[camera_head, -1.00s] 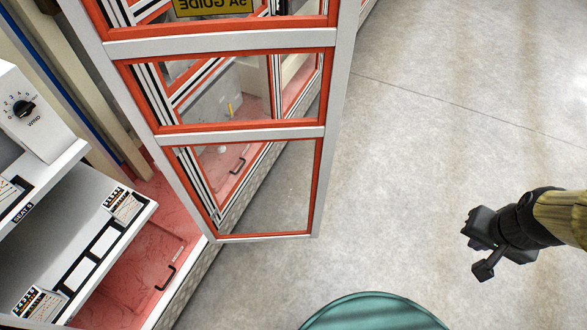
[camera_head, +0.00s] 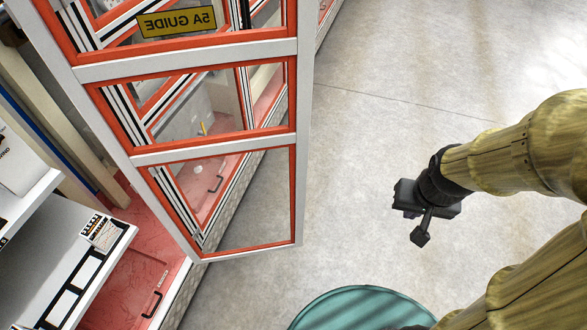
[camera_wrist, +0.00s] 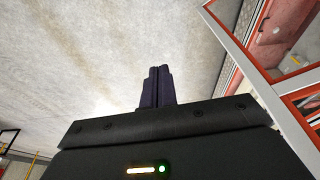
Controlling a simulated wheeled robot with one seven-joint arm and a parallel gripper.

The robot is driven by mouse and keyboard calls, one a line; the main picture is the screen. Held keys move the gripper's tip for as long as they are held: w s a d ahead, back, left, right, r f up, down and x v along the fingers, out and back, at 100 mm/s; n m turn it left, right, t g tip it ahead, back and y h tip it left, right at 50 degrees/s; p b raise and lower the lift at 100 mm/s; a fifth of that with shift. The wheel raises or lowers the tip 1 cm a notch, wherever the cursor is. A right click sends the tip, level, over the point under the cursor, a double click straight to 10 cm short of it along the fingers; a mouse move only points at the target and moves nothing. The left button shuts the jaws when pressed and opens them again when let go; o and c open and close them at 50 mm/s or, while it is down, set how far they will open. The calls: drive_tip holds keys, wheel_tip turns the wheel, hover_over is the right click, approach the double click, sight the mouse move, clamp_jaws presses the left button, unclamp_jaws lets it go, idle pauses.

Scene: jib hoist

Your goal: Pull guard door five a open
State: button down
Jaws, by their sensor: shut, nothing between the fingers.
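Guard door five a (camera_head: 219,145) stands swung out from its cell in the head view, with a white frame, orange-red inner edging and clear panes. Its yellow plate (camera_head: 177,22) reads "5A GUIDE" in mirror writing. Part of the door frame (camera_wrist: 262,88) also shows at the right of the wrist view. My gripper (camera_head: 408,200) is to the right of the door over open floor, apart from it. In the wrist view its dark fingers (camera_wrist: 157,87) are together with nothing between them. I cannot make out the door's handle.
Inside the cell at the left is a red floor with a black handle (camera_head: 152,304), beside a white shelf unit (camera_head: 75,262) with cards. A round teal top (camera_head: 362,312) stands at the bottom middle. The grey floor (camera_head: 370,120) right of the door is clear.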

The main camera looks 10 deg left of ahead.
drive_tip(key=shift+w, duration=0.1)
drive_tip(key=w+a+f+n+t+y+b, duration=0.1)
drive_tip(key=w+a+t+y+b, duration=0.3)
drive_tip(key=w, duration=0.8)
drive_tip(key=w+a+f+t+y+p, duration=0.1)
drive_tip(key=w+a+t+y, duration=0.3)
drive_tip(key=w, duration=0.9)
drive_tip(key=a+f+n+g+y+b, duration=0.1)
drive_tip(key=a+f+n+g+y, duration=0.15)
drive_tip(key=a+g+y, duration=0.45)
drive_tip(key=s+a+f+g+y+b, duration=0.2)
drive_tip(key=s+f+g, duration=0.3)
drive_tip(key=s+g, duration=0.4)
drive_tip(key=shift+s+a+g, duration=0.4)
drive_tip(key=shift+a, duration=0.1)
drive_tip(key=shift+r+n, duration=0.1)
drive_tip(key=shift+n, duration=0.15)
